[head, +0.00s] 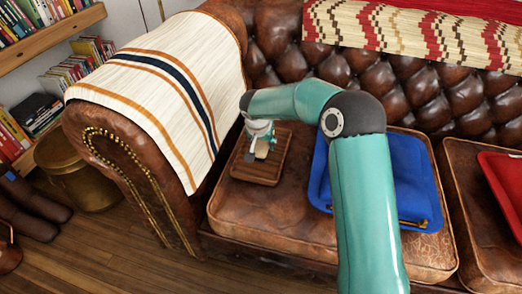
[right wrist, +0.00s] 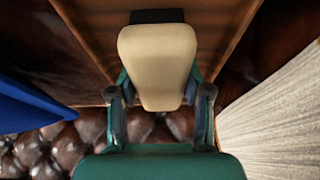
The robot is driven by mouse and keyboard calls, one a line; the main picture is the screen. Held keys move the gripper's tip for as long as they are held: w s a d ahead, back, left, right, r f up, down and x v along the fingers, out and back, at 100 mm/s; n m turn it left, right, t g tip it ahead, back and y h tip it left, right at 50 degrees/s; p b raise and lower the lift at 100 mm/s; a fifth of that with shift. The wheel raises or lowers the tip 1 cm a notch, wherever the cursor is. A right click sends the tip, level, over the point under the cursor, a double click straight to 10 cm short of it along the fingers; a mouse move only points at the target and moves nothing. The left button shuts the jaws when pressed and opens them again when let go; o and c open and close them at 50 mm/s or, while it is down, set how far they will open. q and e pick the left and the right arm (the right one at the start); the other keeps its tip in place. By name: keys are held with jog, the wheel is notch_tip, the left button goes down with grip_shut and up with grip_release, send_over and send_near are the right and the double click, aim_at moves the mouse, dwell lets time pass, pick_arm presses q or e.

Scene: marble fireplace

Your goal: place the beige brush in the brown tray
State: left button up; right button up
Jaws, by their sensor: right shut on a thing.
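The beige brush (right wrist: 158,60) is between the fingers of my right gripper (right wrist: 160,100) in the right wrist view. In the head view the brush (head: 261,151) shows small, over the brown tray. My right gripper (head: 258,143) is shut on it above the brown tray (head: 257,174), which lies on the leather seat. The tray also shows in the right wrist view (right wrist: 88,30), behind the brush. I cannot tell whether the brush touches the tray floor. My left gripper is not in view.
A blue tray (head: 405,165) lies on the seat to the right, partly behind my right arm. A red tray (head: 505,180) is at the right edge. The sofa arm with a striped blanket (head: 160,75) rises close on the left.

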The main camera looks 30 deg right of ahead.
notch_tip(320, 180, down, 2)
jog(key=shift+f, duration=0.1)
jog(key=o, duration=1.1)
